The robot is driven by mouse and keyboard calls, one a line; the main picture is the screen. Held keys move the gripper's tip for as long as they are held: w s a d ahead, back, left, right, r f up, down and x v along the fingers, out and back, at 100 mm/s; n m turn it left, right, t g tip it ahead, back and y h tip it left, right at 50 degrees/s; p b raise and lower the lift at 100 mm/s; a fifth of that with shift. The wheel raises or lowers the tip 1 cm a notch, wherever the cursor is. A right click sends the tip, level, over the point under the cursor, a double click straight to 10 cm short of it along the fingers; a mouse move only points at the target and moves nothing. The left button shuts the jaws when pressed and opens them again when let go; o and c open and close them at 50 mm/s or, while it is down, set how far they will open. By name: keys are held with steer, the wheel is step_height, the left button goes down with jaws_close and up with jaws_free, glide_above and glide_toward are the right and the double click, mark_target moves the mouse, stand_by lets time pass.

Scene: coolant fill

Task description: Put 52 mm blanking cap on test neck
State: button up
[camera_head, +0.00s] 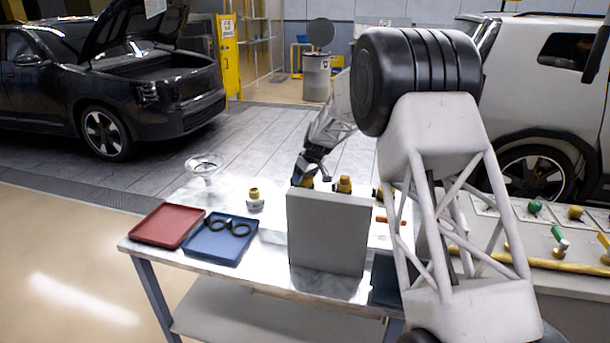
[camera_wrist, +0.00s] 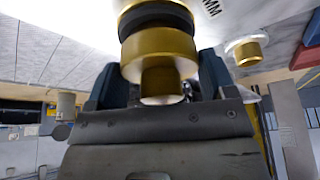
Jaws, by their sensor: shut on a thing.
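My gripper (camera_head: 306,172) is low over the table, just behind the top edge of a grey upright panel. In the wrist view its blue fingers (camera_wrist: 160,85) are shut on a brass cap (camera_wrist: 160,50) with a narrower round knob. A black ring and more brass show beyond the cap, at the top edge. In the head view the held brass (camera_head: 307,183) shows only in part above the panel. The panel hides what is under it, so I cannot tell the test neck or whether the cap is seated on it. Another brass-topped piece (camera_head: 344,184) shows to the right.
The grey panel (camera_head: 328,235) stands at the table's front. A brass-topped fitting on a pale base (camera_head: 254,200) stands to its left, also in the wrist view (camera_wrist: 247,52). A blue tray (camera_head: 222,257) holds black rings; a red tray (camera_head: 165,227) is empty. A clear dish (camera_head: 203,165) stands behind.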

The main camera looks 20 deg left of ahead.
mark_target(311, 179)
steer(key=shift+f, duration=0.2)
steer(key=o, duration=0.9)
steer(key=shift+c, duration=0.2)
steer(key=shift+v, duration=3.9)
